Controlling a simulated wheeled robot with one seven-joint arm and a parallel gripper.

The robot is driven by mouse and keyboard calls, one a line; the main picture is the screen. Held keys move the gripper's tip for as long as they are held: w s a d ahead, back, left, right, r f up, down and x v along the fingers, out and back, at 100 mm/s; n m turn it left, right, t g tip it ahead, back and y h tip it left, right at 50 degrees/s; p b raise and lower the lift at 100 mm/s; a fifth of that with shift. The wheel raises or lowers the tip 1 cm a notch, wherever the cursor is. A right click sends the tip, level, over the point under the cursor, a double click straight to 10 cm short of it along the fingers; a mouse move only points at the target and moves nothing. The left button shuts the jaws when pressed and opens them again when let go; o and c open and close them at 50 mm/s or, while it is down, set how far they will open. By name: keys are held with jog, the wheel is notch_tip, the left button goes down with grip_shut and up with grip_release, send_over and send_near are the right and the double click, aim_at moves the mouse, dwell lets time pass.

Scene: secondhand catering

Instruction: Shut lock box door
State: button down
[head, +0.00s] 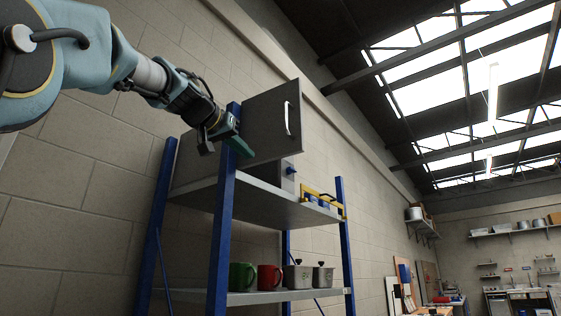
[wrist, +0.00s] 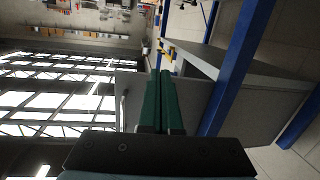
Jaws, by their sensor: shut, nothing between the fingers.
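The lock box's grey door (head: 268,120) stands open on the upper shelf, with a pale upright handle (head: 287,118) on its face. The door (wrist: 131,88) also shows in the wrist view, beside my fingers. The grey lock box body (head: 188,167) is behind the front post, partly hidden. My gripper (head: 241,149), with green fingers, is shut and empty. It is close to the front blue post and the door's near lower part. In the wrist view its fingers (wrist: 161,80) lie together, overlapping the door's edge; I cannot tell whether they touch it.
The shelf unit has blue posts (head: 223,220) and a grey upper shelf (head: 262,207). A yellow-framed item (head: 322,200) sits at its right. Below stand a green mug (head: 242,276), a red mug (head: 269,278) and two lidded grey pots (head: 298,276). A block wall is behind.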

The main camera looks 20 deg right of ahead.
jog(key=s+r+m+h, duration=0.1)
jog(key=s+r+h, duration=0.1)
jog(key=s+r, duration=0.25)
jog(key=p, duration=0.7)
send_near(287, 152)
jog(key=shift+m+g, duration=0.3)
jog(key=x, duration=0.6)
jog(key=shift+r, duration=0.35)
jog(key=shift+w+d+f, duration=0.15)
jog(key=shift+w+d, duration=0.15)
jog(key=shift+d, duration=0.05)
